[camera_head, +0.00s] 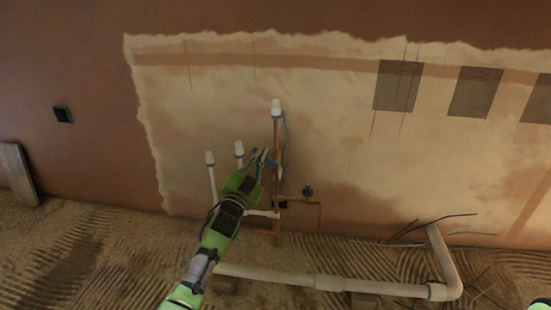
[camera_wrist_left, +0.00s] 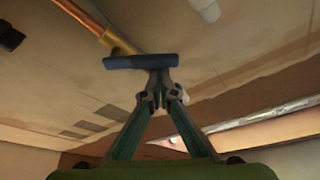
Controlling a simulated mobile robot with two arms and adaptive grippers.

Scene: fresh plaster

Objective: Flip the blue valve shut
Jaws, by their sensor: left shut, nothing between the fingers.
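The blue valve handle (camera_wrist_left: 140,62) shows in the left wrist view as a flat bar lying crosswise just past my fingertips. It joins a brass and copper pipe (camera_wrist_left: 100,28) that runs to the upper left. In the head view, the upright copper pipe (camera_head: 276,135) stands before the wall, and the handle is small and partly hidden by my gripper. My left gripper (camera_wrist_left: 156,90) is shut and empty, its tips close together at the bar. I cannot tell whether they touch it. It also shows in the head view (camera_head: 262,160) beside the pipe.
White capped pipes (camera_head: 211,172) stand left of the copper pipe. A thick white pipe (camera_head: 320,282) runs along the rough floor, bending up at right. Thin dark rods (camera_head: 440,222) stick out near it. The plastered wall (camera_head: 340,150) is close behind the pipes.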

